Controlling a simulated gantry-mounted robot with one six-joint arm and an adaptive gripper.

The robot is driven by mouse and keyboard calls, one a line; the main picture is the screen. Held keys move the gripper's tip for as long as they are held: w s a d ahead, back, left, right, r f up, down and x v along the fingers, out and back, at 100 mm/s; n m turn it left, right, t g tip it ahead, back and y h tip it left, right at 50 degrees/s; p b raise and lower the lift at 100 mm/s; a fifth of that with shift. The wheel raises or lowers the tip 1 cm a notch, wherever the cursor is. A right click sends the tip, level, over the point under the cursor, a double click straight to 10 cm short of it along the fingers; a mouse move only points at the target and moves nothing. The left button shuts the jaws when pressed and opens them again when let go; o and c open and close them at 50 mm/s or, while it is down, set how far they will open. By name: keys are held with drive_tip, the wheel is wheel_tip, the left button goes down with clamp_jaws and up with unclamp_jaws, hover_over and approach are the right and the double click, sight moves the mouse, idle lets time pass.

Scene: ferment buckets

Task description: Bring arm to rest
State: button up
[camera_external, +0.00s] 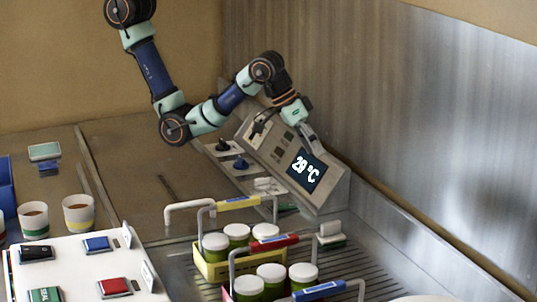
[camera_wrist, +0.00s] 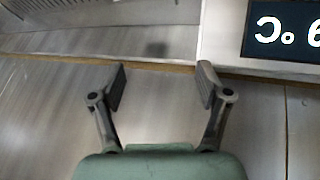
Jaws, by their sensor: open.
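My gripper (camera_wrist: 161,88) is open and empty in the wrist view, its two fingers apart with bare metal surface between and beyond them. In the external view my arm hangs in from the top left, and its end is just in front of the grey control panel (camera_external: 329,192), which has a display (camera_external: 306,171) reading 29 °C. The fingertips partly cover the panel there. Part of the display (camera_wrist: 285,32) also shows upside down at the upper right of the wrist view.
A white board (camera_external: 70,262) with coloured buttons lies front left, beside two cups (camera_external: 79,213). A steel wall (camera_external: 430,130) rises at the right.

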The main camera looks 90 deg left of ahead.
drive_tip(key=s+a+r+m+t+y, duration=0.1)
drive_tip(key=a+r+t, duration=0.2)
drive_tip(key=a+r, duration=0.3)
drive_tip(key=s+a+r+m+t+y, duration=0.1)
drive_tip(key=a+r+t, duration=0.2)
drive_tip(key=a, duration=1.4)
wheel_tip(320, 180, up, 3)
drive_tip(key=shift+s+a+r+t, duration=0.15)
drive_tip(key=shift+s+r+t, duration=0.1)
drive_tip(key=shift+t, duration=0.15)
